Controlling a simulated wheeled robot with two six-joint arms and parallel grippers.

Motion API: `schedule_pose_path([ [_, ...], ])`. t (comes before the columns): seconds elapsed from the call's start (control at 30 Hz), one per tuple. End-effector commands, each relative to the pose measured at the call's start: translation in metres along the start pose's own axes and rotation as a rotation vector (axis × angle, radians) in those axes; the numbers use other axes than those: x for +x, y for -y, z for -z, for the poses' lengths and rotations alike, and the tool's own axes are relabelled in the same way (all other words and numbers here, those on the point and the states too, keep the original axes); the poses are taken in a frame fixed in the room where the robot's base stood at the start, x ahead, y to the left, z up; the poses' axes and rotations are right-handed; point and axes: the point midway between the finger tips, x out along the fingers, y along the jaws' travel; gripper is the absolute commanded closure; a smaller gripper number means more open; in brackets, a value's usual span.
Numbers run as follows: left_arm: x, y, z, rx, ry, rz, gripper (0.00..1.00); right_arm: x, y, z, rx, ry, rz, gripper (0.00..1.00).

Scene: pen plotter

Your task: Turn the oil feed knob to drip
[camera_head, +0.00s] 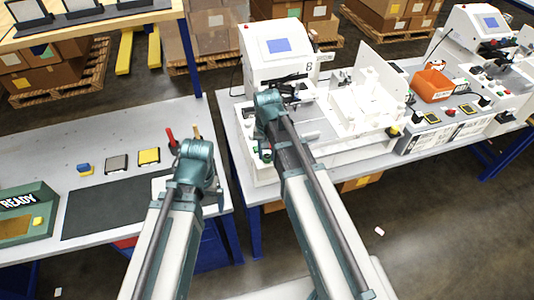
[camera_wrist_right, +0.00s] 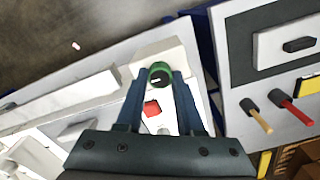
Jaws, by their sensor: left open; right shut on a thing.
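The oil feed knob (camera_wrist_right: 160,76) is a round green knob with a dark face and a pale mark, on a white machine block. In the right wrist view the two blue fingers of my right gripper (camera_wrist_right: 159,84) reach down on either side of it and are shut on it. What the mark points at cannot be read. In the head view my right gripper (camera_head: 265,142) is over the front left corner of the white plotter (camera_head: 277,60), largely hidden by its wrist. My left gripper (camera_head: 212,192) is open and apart, above the right end of the left bench.
A red button (camera_wrist_right: 151,107) sits close to the knob, between the fingers. The left bench (camera_head: 135,120) holds a dark mat (camera_head: 110,205), small blocks, red and yellow handles and a READY box (camera_head: 22,215). An orange bin (camera_head: 431,86) stands further right.

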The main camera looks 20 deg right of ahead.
Motion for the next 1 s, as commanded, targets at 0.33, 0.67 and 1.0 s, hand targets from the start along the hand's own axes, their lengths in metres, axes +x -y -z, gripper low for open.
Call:
schedule_pose_path([
  [0.33, 0.0, 0.0, 0.0, 0.0, 0.0, 0.0, 0.0, 0.0, 0.0, 0.0, -0.001, 0.0, 0.0, 0.33],
  [0.67, -0.002, 0.0, 0.0, 0.0, 0.0, 0.0, 0.0, -0.002, 0.0, 0.0, -0.001, 0.0, 0.0, 0.33],
  [1.0, -0.029, 0.003, -0.002, -0.001, 0.0, 0.0, 0.0, -0.029, 0.0, 0.0, -0.001, 0.0, 0.0, 0.33],
])
